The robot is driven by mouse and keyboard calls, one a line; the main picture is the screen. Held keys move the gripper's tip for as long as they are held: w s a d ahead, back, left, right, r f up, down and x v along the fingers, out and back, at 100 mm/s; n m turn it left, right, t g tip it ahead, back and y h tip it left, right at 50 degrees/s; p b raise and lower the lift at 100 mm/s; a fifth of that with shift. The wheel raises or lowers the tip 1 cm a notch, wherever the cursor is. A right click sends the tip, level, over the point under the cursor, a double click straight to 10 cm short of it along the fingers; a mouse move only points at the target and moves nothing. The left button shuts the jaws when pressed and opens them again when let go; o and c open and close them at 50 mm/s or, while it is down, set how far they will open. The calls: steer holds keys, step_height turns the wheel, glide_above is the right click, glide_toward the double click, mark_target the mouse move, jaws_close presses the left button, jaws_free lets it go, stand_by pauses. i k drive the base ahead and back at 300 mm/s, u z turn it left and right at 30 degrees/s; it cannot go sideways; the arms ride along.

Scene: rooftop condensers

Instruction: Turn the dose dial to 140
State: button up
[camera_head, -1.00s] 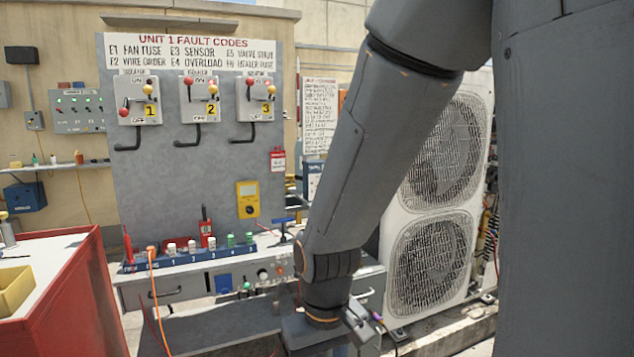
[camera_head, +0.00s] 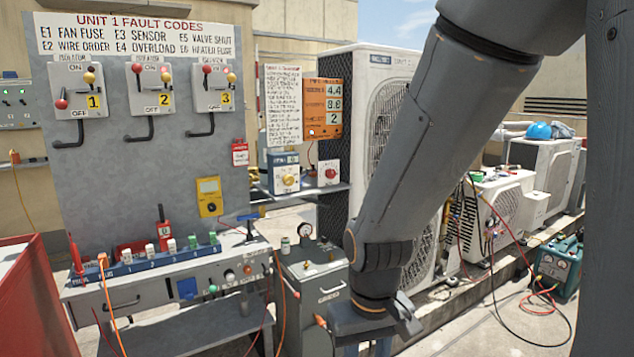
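I cannot make out a label or scale reading 140 on any dial. A blue and white box (camera_head: 284,160) with a round yellow knob (camera_head: 289,180) stands on a small shelf right of the big grey board. Beside it is a pale box with a red knob (camera_head: 330,173). A small round gauge (camera_head: 305,230) stands on the grey cabinet below. My gripper (camera_head: 408,328) is low in the picture, right of that cabinet and apart from the knobs. Its fingers are not clear enough to tell open from shut.
The grey board (camera_head: 165,190) carries three isolator switches. A workbench (camera_head: 170,285) with a fuse row stands below it. The grey cabinet (camera_head: 315,285) stands near my arm. Condensers and hoses (camera_head: 500,260) line the right.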

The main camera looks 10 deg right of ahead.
mark_target(288, 180)
steer(key=k, duration=1.2)
steer(key=z, duration=1.1)
steer(key=i, duration=1.55)
steer(key=u, duration=0.75)
steer(key=i, duration=0.4)
steer(key=u, duration=0.35)
